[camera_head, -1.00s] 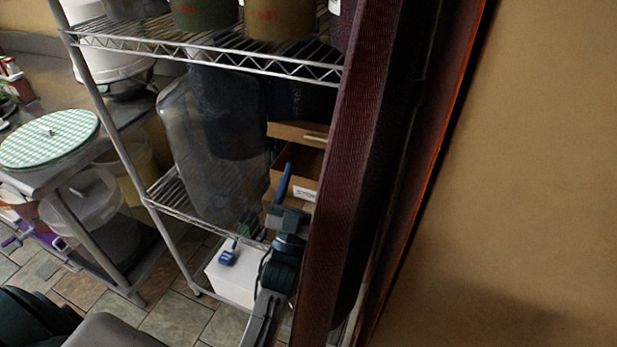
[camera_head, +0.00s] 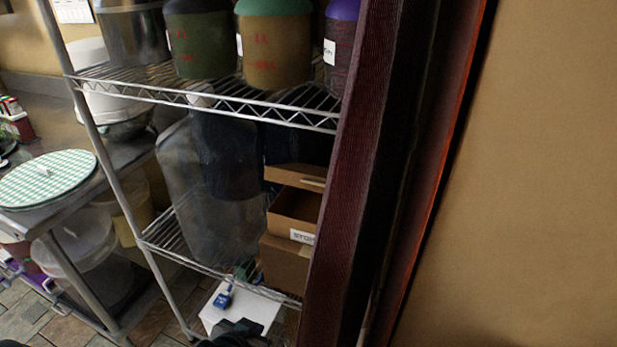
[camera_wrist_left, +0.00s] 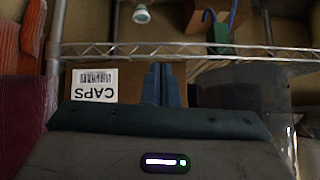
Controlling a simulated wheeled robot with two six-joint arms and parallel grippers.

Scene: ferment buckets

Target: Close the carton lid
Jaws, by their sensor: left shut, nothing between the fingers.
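My left gripper (camera_wrist_left: 163,84) is shut and empty in the left wrist view. Beside its fingers there is a brown box face (camera_wrist_left: 125,80) with an upside-down label reading CAPS. In the head view only a dark part of my left arm shows at the bottom edge, below the carton. My right gripper is not seen.
A large clear jug (camera_head: 205,190) stands just left of the carton. Another brown box (camera_head: 284,264) is under the carton. A white box (camera_head: 248,311) with a blue object (camera_head: 222,298) is below. The dark red post (camera_head: 350,170) borders the right. Tubs stand on the upper shelf (camera_head: 200,97).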

